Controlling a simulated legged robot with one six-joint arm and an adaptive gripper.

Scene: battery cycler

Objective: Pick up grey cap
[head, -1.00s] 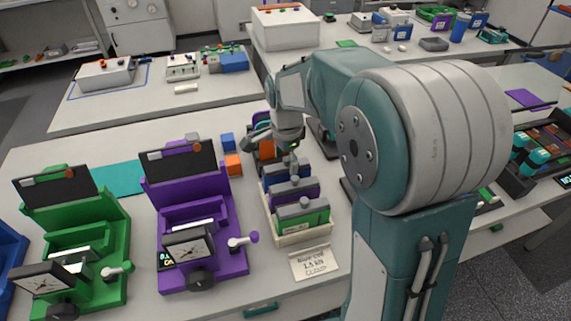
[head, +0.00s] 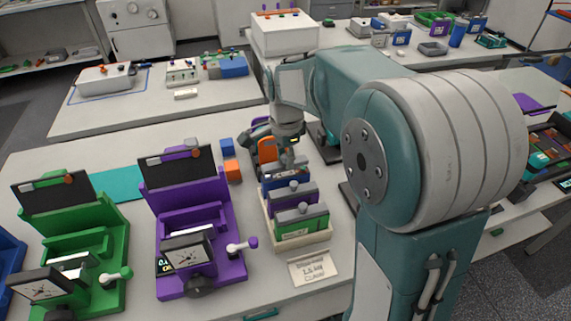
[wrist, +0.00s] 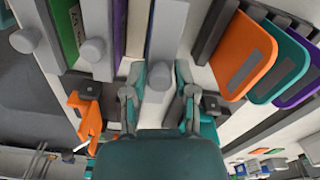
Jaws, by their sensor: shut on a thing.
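Several upright cells stand in a cream tray (head: 303,240) in the head view: green (head: 300,229) in front, purple (head: 290,200) behind it, blue (head: 284,181) at the back. Grey caps with round knobs top the green and purple cells. In the wrist view the grey cap (wrist: 178,28) in the middle runs up between my fingers, its round knob (wrist: 160,75) between the fingertips. My gripper (wrist: 160,92) is shut on this knob. In the head view my gripper (head: 291,163) is low over the blue cell and hides most of its cap.
A purple press (head: 205,225) and a green press (head: 85,240) stand left of the tray. A paper label (head: 313,267) lies in front. Orange (wrist: 246,62), teal (wrist: 290,70) and purple plates stand beside my gripper in the wrist view.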

